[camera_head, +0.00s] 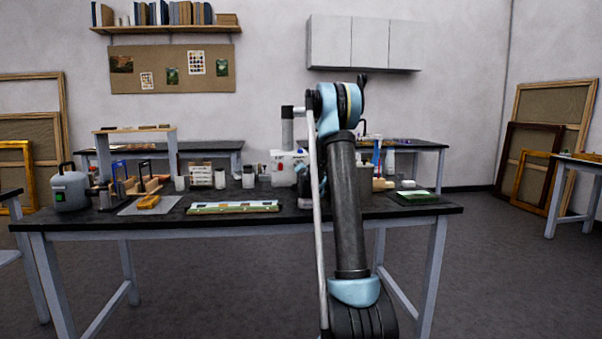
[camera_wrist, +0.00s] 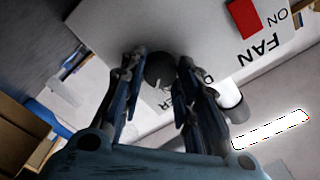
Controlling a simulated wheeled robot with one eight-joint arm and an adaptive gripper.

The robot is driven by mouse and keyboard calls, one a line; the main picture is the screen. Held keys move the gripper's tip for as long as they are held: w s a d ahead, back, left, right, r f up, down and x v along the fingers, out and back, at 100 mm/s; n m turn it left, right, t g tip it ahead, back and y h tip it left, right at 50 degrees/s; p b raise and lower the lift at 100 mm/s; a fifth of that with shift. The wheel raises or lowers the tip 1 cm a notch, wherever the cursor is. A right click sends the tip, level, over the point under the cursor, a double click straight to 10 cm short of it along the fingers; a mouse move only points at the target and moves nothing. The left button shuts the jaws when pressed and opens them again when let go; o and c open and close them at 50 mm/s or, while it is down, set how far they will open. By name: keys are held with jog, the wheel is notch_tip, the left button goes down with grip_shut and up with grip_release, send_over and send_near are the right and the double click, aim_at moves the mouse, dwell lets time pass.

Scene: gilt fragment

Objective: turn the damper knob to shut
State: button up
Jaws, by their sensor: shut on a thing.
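The damper knob (camera_wrist: 160,70) is a round dark knob with a small light mark, on a pale panel (camera_wrist: 190,35) in the wrist view. My gripper (camera_wrist: 160,75) has a finger on each side of the knob and is shut on it. The lettering near the knob is partly covered by the right finger, so the knob's setting cannot be read. In the head view my arm hides the knob and my gripper; part of a white box (camera_head: 284,168) shows beside the arm.
A red switch (camera_wrist: 244,17) marked ON and the word FAN are on the same panel. The black worktable (camera_head: 330,211) holds a grey canister (camera_head: 70,190), several jars and a green-framed strip (camera_head: 235,207).

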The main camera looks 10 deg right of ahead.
jog(key=shift+f+m, duration=0.15)
jog(key=shift+m, duration=3.65)
jog(key=shift+s+a, duration=0.1)
jog(key=o, duration=1.1)
